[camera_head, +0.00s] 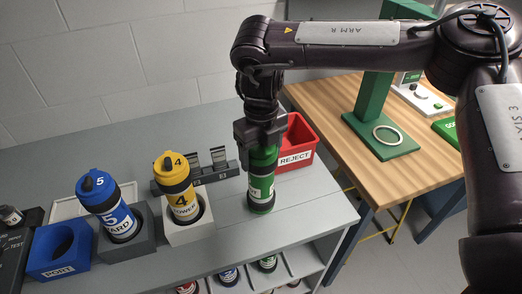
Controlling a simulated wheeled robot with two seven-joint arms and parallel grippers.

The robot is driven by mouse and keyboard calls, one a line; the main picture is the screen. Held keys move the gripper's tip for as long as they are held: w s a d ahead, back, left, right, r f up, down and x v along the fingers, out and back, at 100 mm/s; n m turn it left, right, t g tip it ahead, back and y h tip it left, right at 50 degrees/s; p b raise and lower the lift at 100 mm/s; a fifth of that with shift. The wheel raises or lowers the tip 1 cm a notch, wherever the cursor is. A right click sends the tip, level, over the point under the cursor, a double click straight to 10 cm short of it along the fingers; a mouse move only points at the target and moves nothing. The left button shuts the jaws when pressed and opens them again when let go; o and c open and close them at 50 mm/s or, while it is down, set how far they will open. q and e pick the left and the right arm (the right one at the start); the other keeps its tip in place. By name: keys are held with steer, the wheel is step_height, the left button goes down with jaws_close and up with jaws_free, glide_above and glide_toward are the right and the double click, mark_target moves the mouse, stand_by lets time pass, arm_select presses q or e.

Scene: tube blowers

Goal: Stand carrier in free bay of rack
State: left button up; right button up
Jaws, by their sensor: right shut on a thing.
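My right gripper (260,132) is shut on the upper part of a green carrier (262,188) with a white label band. The carrier is upright over the right part of the grey counter; I cannot tell whether its base touches the surface. A blue carrier marked 5 (107,207) leans in a grey block (140,240). A yellow carrier marked 4 (178,188) leans in a white block (193,232). Below the counter, a shelf (305,258) holds several carriers, mostly hidden by the counter edge. No thing is clearly marked as the rack.
A red REJECT bin (298,145) stands just behind and right of the held carrier. A blue PORT block (60,248) has an empty round opening. A wooden bench (335,95) with a green stand (375,105) is at right.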

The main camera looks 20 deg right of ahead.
steer(key=shift+a, duration=0.1)
steer(key=o, duration=1.5)
steer(key=shift+s, duration=0.1)
steer(key=shift+c, duration=0.2)
step_height(320, 180, up, 12)
steer(key=shift+r, duration=0.1)
